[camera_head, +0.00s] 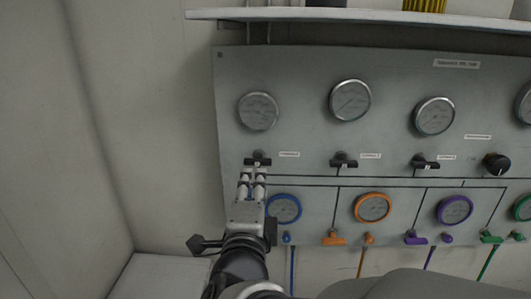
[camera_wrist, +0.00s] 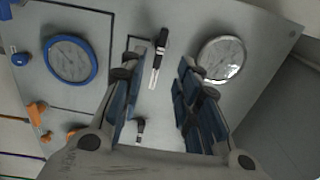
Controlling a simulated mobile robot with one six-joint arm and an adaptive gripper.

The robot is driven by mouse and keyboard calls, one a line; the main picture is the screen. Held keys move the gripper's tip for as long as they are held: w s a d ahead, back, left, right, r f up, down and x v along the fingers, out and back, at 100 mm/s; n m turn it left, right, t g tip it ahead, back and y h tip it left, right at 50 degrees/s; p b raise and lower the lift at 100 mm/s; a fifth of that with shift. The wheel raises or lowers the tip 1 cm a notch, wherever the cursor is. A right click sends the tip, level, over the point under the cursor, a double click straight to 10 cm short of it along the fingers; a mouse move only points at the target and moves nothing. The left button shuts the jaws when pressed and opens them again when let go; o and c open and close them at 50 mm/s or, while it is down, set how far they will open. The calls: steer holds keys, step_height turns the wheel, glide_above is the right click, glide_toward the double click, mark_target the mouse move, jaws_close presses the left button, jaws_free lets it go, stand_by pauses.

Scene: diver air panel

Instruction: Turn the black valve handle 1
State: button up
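In the head view, the leftmost black valve handle (camera_head: 258,159) sits on the grey panel below a silver gauge, with its bar lying roughly sideways. I take it as handle 1, though its label is too small to read. My gripper (camera_head: 254,175) is just below it, pointing up at it. In the wrist view, this handle (camera_wrist: 162,40) shows in the gap between my finger tips (camera_wrist: 157,68).
More black handles (camera_head: 344,160) and (camera_head: 424,162) and a round black knob (camera_head: 496,163) follow to the right. Below are coloured gauges, a blue one (camera_head: 284,208) close to my gripper, and coloured hose fittings. A shelf (camera_head: 360,14) juts out above the panel.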

mark_target(258, 164)
steer(key=w, duration=1)
steer(key=shift+w+d, duration=0.2)
steer(key=shift+w, duration=0.1)
steer(key=shift+c, duration=0.5)
jaws_close()
